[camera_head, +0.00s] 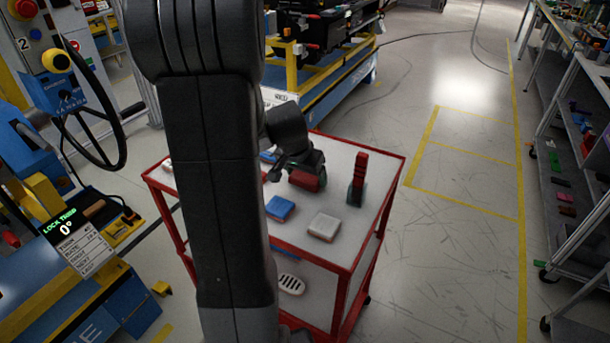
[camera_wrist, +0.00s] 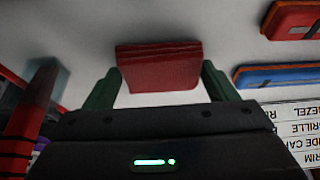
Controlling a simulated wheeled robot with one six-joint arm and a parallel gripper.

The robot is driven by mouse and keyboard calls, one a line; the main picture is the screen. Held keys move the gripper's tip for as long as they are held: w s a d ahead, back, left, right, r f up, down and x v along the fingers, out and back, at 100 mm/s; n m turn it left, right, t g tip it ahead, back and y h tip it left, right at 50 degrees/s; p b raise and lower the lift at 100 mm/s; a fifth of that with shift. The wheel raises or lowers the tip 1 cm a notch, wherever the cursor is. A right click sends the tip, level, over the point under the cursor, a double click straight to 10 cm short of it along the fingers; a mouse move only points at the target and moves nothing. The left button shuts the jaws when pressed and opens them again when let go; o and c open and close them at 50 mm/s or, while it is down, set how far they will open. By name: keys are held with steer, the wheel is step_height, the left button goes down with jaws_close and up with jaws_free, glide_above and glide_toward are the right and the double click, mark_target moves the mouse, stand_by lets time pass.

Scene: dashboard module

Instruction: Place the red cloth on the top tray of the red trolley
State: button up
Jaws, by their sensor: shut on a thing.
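The red cloth (camera_wrist: 160,72) is a folded red block between the two green fingers of my gripper (camera_wrist: 160,84) in the wrist view. In the head view the red cloth (camera_head: 308,181) shows just under my gripper (camera_head: 296,168), over the white top tray (camera_head: 345,150) of the red trolley (camera_head: 348,268). My gripper is shut on the cloth. I cannot tell whether the cloth touches the tray surface. My arm hides part of the trolley's left side.
A blue folded piece (camera_head: 280,208) and a grey-white one (camera_head: 324,226) lie on the tray's front part. A red and green upright object (camera_head: 358,178) stands to the right of my gripper. Shelving (camera_head: 570,150) stands far right, with clear floor between.

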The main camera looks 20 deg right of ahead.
steer(key=shift+f, duration=0.3)
steer(key=shift+f, duration=0.1)
steer(key=o, duration=0.9)
steer(key=shift+o, duration=0.2)
steer(key=shift+r, duration=0.2)
steer(key=shift+a+r, duration=0.1)
steer(key=shift+r, duration=0.2)
steer(key=v, duration=1.1)
steer(key=shift+a+p, duration=0.15)
steer(key=shift+p, duration=0.2)
steer(key=shift+s+r, duration=0.15)
